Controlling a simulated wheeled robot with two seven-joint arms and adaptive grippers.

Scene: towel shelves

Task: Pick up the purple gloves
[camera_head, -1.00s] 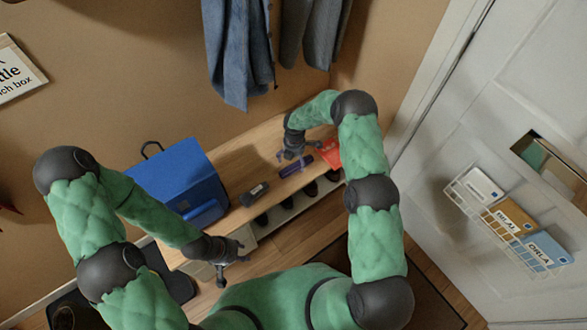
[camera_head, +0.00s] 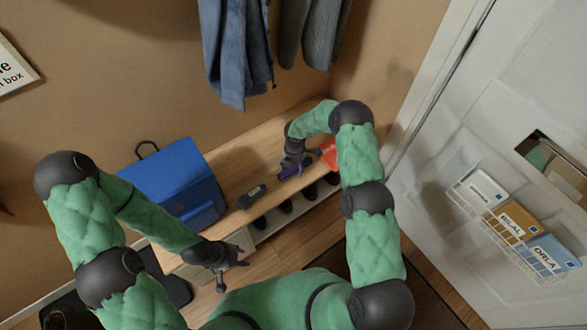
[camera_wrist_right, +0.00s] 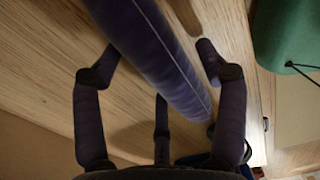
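The purple gloves (camera_head: 289,173) lie as a dark, narrow bundle on the wooden bench top, partly hidden by my right gripper (camera_head: 297,160). In the right wrist view the bundle (camera_wrist_right: 158,55) runs between the spread fingers of my right gripper (camera_wrist_right: 160,70). The fingers look open and bent inward around it, with no clear grip. My left gripper (camera_head: 228,272) looks open and empty, in front of the bench's left end and well away from the gloves.
A blue box (camera_head: 175,182) stands on the bench's left part. A dark grey item (camera_head: 252,196) lies left of the gloves, and a red item (camera_head: 329,153) lies to their right. Shoes (camera_head: 287,206) sit below. Jackets (camera_head: 236,50) hang above.

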